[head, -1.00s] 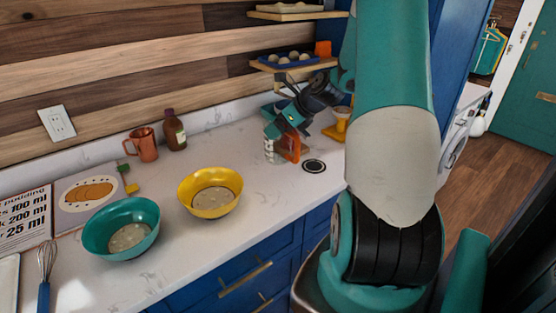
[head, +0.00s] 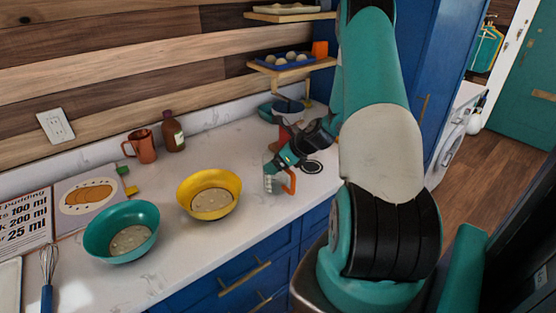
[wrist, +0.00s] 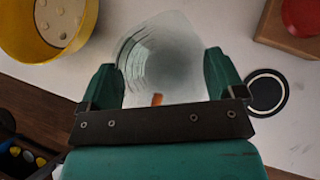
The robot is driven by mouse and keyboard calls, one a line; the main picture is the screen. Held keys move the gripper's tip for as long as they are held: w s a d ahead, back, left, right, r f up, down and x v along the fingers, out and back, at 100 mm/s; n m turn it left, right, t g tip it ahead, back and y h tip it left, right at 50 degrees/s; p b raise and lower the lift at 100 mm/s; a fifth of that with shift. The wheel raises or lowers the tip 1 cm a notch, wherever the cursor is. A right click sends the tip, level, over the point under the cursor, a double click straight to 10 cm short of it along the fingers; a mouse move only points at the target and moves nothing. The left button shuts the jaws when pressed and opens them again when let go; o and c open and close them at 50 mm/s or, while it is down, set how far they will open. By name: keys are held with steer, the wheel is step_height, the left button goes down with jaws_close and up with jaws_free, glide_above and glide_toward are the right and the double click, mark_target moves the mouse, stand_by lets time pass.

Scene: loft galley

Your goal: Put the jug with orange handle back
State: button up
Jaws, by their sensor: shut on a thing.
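The clear jug with the orange handle (head: 270,183) is near the front right of the counter in the head view. My gripper (head: 287,161) is shut on it from above and behind. In the wrist view the jug (wrist: 160,50) shows as clear glass between the two green fingers of my gripper (wrist: 162,82), with a bit of orange below. I cannot tell whether its base touches the counter. A black ring mark (head: 312,167) lies flat and bare on the counter, just right of the jug. It also shows right of my gripper in the wrist view (wrist: 266,93).
A yellow bowl (head: 209,193) stands left of the jug, with a teal bowl (head: 120,230) further left. A copper mug (head: 143,146) and a brown bottle (head: 173,132) stand near the wall. A shelf with an egg tray (head: 288,61) hangs above the back right.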

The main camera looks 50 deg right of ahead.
steer(key=shift+f, duration=0.2)
steer(key=o, duration=1.2)
steer(key=shift+c, duration=0.2)
steer(key=shift+r, duration=0.3)
steer(key=b+v, duration=0.2)
steer(key=v, duration=1)
steer(key=w+a+r+n+g+y, duration=0.2)
steer(key=a+r+n, duration=0.2)
steer(key=a+n, duration=0.75)
steer(key=w+a+r+n+g+y, duration=0.1)
steer(key=w+a+r+n+g, duration=0.2)
steer(key=a+n, duration=0.85)
steer(key=s+a+r+n+g, duration=0.2)
steer(key=s+a+r+n, duration=0.1)
steer(key=s+a+n, duration=0.5)
steer(key=s+a+r+n+g, duration=0.1)
steer(key=s+a+r+n, duration=0.1)
steer(key=s+a+n, duration=0.6)
steer(key=a+n, duration=0.2)
steer(key=a, duration=0.2)
steer(key=shift+s+a+r+g+h, duration=0.2)
steer(key=shift+s+r+g+h, duration=0.1)
steer(key=shift+s+r+g, duration=0.1)
